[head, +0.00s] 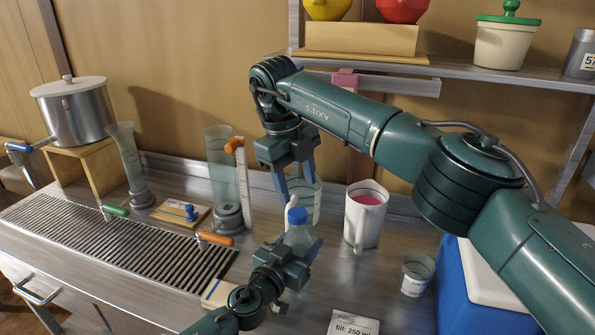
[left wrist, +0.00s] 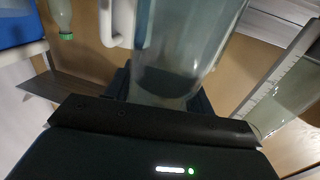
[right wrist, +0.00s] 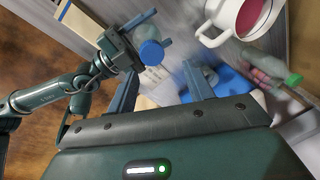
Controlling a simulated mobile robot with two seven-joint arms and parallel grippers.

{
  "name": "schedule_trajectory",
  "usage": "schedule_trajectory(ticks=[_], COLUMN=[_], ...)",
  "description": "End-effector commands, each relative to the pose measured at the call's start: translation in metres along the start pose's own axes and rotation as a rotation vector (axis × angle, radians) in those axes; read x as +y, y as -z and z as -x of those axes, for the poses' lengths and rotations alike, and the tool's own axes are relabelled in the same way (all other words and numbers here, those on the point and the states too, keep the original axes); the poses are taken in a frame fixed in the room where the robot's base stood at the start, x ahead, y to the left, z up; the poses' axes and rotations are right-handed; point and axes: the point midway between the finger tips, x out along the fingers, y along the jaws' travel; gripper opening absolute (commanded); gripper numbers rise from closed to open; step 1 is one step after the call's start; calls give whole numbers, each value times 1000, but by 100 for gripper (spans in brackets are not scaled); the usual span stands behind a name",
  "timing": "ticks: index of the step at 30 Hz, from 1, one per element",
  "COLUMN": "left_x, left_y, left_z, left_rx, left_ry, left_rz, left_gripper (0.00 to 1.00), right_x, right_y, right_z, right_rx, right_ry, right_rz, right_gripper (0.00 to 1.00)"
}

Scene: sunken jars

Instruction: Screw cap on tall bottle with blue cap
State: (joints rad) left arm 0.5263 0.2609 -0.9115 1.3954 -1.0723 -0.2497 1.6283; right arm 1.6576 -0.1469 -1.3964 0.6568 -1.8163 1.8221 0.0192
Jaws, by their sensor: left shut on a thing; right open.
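The clear bottle (head: 298,236) with a blue cap (head: 297,215) stands upright on the metal bench in the head view. My left gripper (head: 290,248) is shut around its body from the front left. The left wrist view shows the clear bottle wall (left wrist: 185,45) between the fingers. The blue cap sits at the bottle's top; its seating on the neck cannot be told. My right gripper (head: 295,182) is open and empty, fingers pointing down, above and slightly behind the cap. In the right wrist view the cap (right wrist: 151,52) lies beyond the fingertips.
A white mug (head: 365,217) with pink liquid stands right of the bottle, and a small glass (head: 416,274) nearer. A glass cylinder (head: 222,180) and ruler (head: 245,185) stand left. A slotted drain (head: 120,240) fills the left bench. A blue box (head: 462,285) stands right.

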Motion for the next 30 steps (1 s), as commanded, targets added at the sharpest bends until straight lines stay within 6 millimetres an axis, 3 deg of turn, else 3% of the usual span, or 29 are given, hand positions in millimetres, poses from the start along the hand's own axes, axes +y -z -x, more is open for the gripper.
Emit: schedule_trajectory(ticks=[18,24,30], left_x=[0,0,0], left_y=[-1,-1,-1], left_z=[0,0,0], left_rx=[-1,-1,-1], left_ry=[0,0,0], left_rz=[-1,-1,-1], left_gripper=[0,0,0], right_x=[-4,-5,-5], right_y=[3,3,3], right_z=[14,17,18], right_rx=[-149,-192,-205], right_ry=[-71,-63,-58], right_rz=[1357,1606,1681], right_gripper=[52,52,52])
